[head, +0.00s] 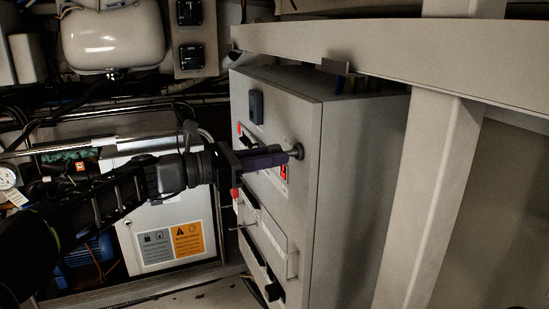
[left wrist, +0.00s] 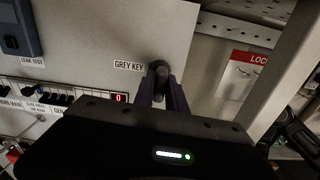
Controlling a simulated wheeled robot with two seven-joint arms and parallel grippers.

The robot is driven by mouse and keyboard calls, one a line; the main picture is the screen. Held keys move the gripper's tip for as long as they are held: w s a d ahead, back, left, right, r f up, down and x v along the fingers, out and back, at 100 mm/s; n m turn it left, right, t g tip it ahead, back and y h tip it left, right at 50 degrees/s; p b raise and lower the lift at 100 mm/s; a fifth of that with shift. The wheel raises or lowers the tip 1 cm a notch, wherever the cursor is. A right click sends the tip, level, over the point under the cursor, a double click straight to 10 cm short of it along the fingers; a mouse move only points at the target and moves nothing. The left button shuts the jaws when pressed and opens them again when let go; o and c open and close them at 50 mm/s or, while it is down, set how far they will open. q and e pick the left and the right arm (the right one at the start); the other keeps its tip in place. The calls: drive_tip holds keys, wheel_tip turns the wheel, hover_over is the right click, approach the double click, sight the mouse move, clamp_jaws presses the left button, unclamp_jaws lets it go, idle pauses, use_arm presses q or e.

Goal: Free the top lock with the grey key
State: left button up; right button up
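The grey key (left wrist: 158,72) is a dark round-ended piece at the panel, beside a "GREY KEY" label. In the head view, its round base (head: 298,151) shows near the right edge of the cabinet front. My left gripper (head: 290,155) reaches in from the left with its purple fingers at the key. In the left wrist view the fingers (left wrist: 163,94) stand on both sides of the key and appear closed on it. The top lock cannot be made out in either view. My right gripper is not in view.
The grey cabinet (head: 360,190) has a red display (head: 284,172), switches and handles on its front. A pale beam (head: 400,55) crosses above it and a post (head: 425,190) stands to the right. A red-headed sign (left wrist: 249,57) shows in the left wrist view.

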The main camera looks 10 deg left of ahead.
use_arm(q)
drive_tip(key=shift+f+m+b, duration=0.1)
drive_tip(key=shift+m+b, duration=0.5)
drive_tip(key=shift+m, duration=0.4)
